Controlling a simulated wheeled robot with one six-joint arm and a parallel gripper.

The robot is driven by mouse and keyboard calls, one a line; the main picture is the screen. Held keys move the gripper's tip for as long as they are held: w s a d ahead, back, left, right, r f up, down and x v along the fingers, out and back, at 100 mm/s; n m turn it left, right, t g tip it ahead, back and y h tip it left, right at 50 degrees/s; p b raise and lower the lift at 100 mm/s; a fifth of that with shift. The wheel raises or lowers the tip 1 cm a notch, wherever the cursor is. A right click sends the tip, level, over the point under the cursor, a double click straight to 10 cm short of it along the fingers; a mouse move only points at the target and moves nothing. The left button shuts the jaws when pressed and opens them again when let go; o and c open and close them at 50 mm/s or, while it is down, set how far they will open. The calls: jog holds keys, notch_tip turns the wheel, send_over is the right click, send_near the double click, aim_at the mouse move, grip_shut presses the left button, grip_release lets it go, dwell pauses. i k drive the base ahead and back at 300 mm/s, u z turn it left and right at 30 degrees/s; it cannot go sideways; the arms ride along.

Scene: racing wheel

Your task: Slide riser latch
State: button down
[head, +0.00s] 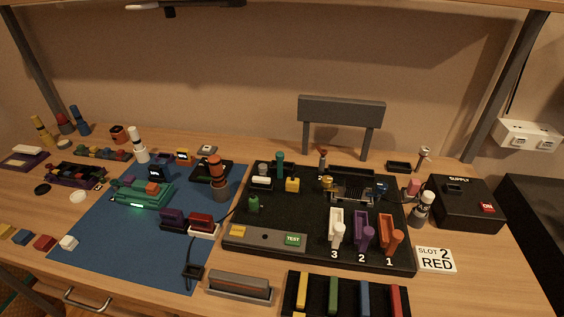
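I cannot pick out a part that is surely the riser latch. A large black board (290,209) lies right of centre. Near its front right stand a white holder (336,228) by the number 3, a purple one (361,230) by 2 and an orange one (386,232) by 1. Behind them is a dark ribbed block (353,189) with small coloured parts around it. A grey strip (262,238) at the front left carries a green TEST button (292,239). My gripper does not show in the head view.
A white card (436,259) reads SLOT 2 RED. A black SUPPLY box (466,204) with a red ON switch stands at the right. A blue mat (110,240) at the left holds a green device (141,194). A black tray (318,309) with coloured bars is in front.

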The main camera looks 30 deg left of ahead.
aim_at(263, 167)
jog(key=z, duration=0.5)
jog(key=k, duration=1.2)
jog(key=u, duration=0.25)
jog(key=i, duration=0.7)
jog(key=u, duration=1.15)
jog(key=i, duration=0.5)
jog(key=z, duration=0.5)
jog(key=k, duration=0.45)
jog(key=u, duration=0.7)
jog(key=i, duration=0.5)
jog(key=z, duration=0.05)
